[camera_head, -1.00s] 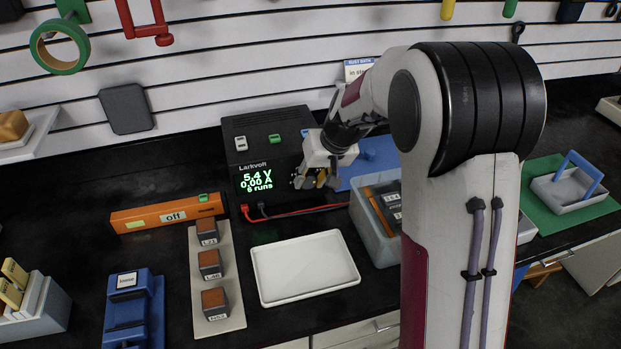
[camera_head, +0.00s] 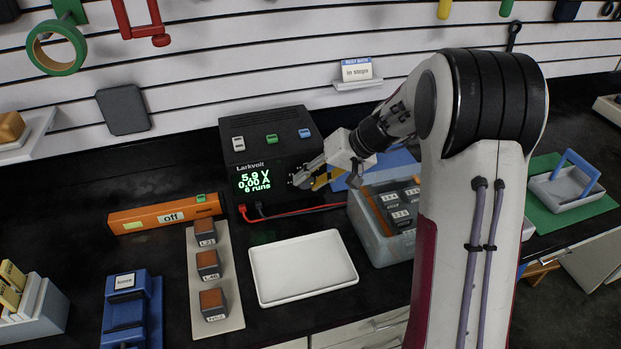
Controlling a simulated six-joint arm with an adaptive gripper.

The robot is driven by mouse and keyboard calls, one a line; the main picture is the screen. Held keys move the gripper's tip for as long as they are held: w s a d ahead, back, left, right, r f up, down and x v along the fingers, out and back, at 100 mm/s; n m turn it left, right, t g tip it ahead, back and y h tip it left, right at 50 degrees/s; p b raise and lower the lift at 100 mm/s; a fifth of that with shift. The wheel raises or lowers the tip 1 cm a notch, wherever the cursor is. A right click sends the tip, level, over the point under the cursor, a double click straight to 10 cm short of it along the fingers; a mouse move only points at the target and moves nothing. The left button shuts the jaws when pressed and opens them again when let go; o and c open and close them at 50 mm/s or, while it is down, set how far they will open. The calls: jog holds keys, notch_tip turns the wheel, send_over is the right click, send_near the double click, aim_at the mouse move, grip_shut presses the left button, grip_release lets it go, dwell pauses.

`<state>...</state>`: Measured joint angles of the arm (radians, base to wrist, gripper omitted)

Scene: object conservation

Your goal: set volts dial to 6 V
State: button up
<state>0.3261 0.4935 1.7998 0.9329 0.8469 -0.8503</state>
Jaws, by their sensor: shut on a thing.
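The black Larkvolt power supply (camera_head: 275,150) stands at the back of the bench. Its green display (camera_head: 254,181) reads 5.9 V, 0.00 A, 6 runs. My gripper (camera_head: 302,181) is at the right part of its front face, fingers pointing left, shut on the volts dial. The dial itself is largely hidden by the fingers, so its pointer cannot be read.
A white tray (camera_head: 302,296) lies in front of the supply. Red and black leads (camera_head: 290,213) run from its lower front. A grey bin (camera_head: 366,236) with labelled blocks stands to the right. An orange bar marked off (camera_head: 140,219) and a beige strip with three blocks (camera_head: 233,317) are left.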

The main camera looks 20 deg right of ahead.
jog(key=shift+y, duration=0.3)
jog(key=o, duration=1.1)
jog(key=shift+s, duration=0.1)
jog(key=shift+a+r+h, duration=0.1)
jog(key=shift+a+h, duration=0.05)
jog(key=shift+h, duration=0.75)
jog(key=shift+a+n+h, duration=0.1)
jog(key=shift+n+h, duration=0.2)
jog(key=shift+h, duration=0.2)
jog(key=shift+a+n+h, duration=0.2)
jog(key=shift+n+h, duration=0.1)
jog(key=shift+h, duration=1.2)
jog(key=a+v, duration=0.1)
jog(key=v, duration=0.7)
jog(key=shift+w+d+r+m+t, duration=0.4)
jog(key=shift+w+r+m+t, duration=0.35)
jog(key=shift+w+r+m, duration=0.9)
jog(key=shift+w+d+r+m+t, duration=0.4)
jog(key=shift+w+r+m+t, duration=0.45)
jog(key=shift+w+r, duration=1.6)
jog(key=shift+w+d+r+m+t, duration=0.4)
jog(key=shift+w+r+m+t, duration=0.3)
jog(key=shift+w+r+m, duration=1)
